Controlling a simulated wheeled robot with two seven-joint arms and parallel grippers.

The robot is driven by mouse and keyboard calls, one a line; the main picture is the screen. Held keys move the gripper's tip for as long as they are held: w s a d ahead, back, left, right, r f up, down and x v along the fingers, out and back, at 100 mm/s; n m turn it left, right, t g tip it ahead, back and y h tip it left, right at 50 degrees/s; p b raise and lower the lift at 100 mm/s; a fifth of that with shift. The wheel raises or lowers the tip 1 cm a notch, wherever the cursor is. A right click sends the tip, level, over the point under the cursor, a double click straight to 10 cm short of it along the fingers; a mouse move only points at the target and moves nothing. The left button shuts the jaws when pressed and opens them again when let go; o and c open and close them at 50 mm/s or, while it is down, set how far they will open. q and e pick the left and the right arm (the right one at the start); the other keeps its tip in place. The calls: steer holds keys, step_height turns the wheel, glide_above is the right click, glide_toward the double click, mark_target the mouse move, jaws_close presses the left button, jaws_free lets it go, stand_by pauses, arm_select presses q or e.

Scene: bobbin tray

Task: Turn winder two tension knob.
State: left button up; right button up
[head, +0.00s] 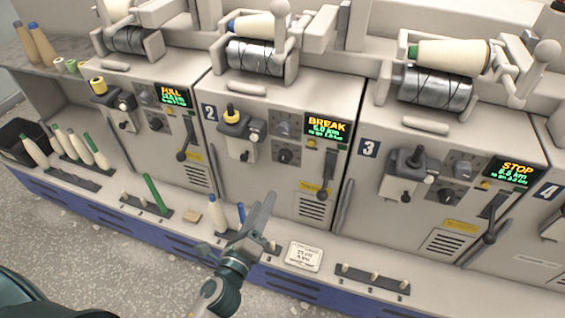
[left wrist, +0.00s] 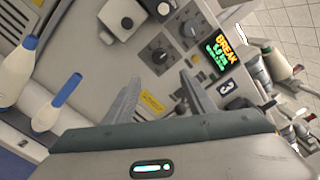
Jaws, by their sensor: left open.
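Winder two is the middle machine in the head view, with a "2" plate (head: 210,112) and a screen reading BREAK (head: 326,127). Left of and below the screen are two dark knobs, an upper knob (head: 289,126) and a lower knob (head: 285,156). I cannot read which is marked tension. Both show in the left wrist view, the lower knob (left wrist: 158,53) nearer my fingers. My left gripper (head: 262,222) is open and empty, in front of winder two's lower panel and clear of both knobs; its spread fingers show in the left wrist view (left wrist: 161,78). My right gripper is not in view.
Winder two's lever (head: 327,178) hangs right of the knobs. Blue-tipped bobbins (left wrist: 60,100) stand beside my left gripper. Winder three's STOP screen (head: 515,172) is to the right.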

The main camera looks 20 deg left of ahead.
mark_target(284, 160)
arm_select(q)
steer(key=w, duration=0.5)
steer(key=w+p, duration=0.1)
steer(key=w, duration=0.4)
steer(key=w+p, duration=0.1)
steer(key=w, duration=0.5)
steer(key=shift+d, duration=0.25)
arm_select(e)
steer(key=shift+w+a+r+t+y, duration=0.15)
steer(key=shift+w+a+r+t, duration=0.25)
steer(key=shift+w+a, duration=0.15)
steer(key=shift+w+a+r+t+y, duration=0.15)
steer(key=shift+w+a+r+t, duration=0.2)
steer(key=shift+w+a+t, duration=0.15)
arm_select(q)
steer(key=c, duration=1)
